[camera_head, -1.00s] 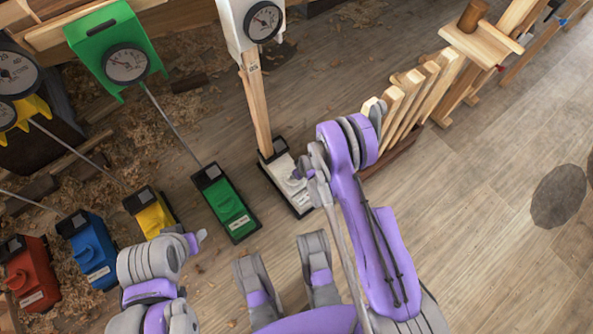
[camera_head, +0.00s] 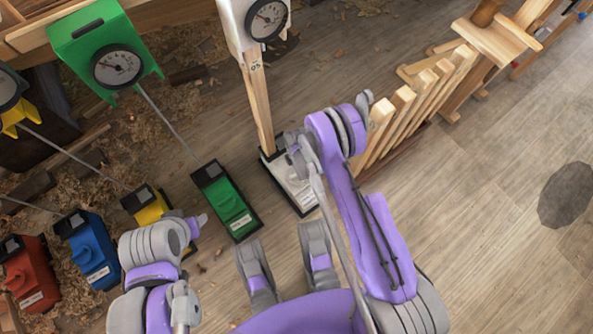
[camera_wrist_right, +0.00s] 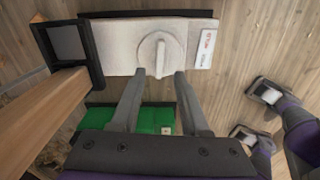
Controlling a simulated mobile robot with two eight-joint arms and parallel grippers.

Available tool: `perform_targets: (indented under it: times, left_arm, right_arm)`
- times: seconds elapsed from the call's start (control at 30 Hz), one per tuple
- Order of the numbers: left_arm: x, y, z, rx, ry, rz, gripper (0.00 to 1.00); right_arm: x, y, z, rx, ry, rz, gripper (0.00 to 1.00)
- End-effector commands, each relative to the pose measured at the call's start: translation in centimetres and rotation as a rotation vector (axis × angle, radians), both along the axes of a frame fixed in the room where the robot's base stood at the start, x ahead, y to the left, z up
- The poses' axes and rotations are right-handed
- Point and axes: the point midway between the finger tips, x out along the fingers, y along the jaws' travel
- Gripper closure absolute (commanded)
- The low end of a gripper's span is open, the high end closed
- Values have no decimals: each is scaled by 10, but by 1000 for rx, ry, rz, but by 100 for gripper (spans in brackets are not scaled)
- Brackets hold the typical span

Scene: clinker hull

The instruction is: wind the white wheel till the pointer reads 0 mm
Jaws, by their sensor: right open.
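The white wheel (camera_wrist_right: 160,55) is a round knob with a raised bar, on a white base unit (camera_wrist_right: 115,45) with a printed label. My right gripper (camera_wrist_right: 159,74) is open, its two fingertips at the wheel's near edge, one either side of the bar's line; contact cannot be told. In the head view my right gripper (camera_head: 296,152) is over the white unit (camera_head: 296,188) and hides its wheel. A wooden post rises from that unit to a white gauge (camera_head: 267,20) with a dark pointer; its reading is too small to tell. My left gripper (camera_head: 203,220) is near the yellow unit.
Green (camera_head: 228,203), yellow (camera_head: 150,207), blue (camera_head: 92,252) and red (camera_head: 30,275) units stand to the left. A green gauge (camera_head: 117,67) stands at the upper left. Wooden slats (camera_head: 410,110) stand close right of my right arm. The floor at right is mostly clear.

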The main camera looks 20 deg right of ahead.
Motion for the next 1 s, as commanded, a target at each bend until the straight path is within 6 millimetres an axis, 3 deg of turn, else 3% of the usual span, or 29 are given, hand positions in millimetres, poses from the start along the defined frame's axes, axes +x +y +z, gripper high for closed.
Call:
perform_targets:
  times: [0.1, 0.3, 0.73, 1.0]
  left_arm:
    - [1, 0, -6, 0, 0, 0, 50]
    - [2, 0, -10, 0, -1, 0, 50]
    - [2, 0, -11, 0, -1, 0, 50]
    - [2, 0, -11, 0, -1, 0, 50]
  right_arm:
    - [0, 0, -26, 0, -1, -1, 55]
    - [0, 0, -53, 0, -1, -2, 55]
    - [0, 0, -62, 0, -1, -2, 55]
    - [0, 0, -62, 0, -1, -3, 100]
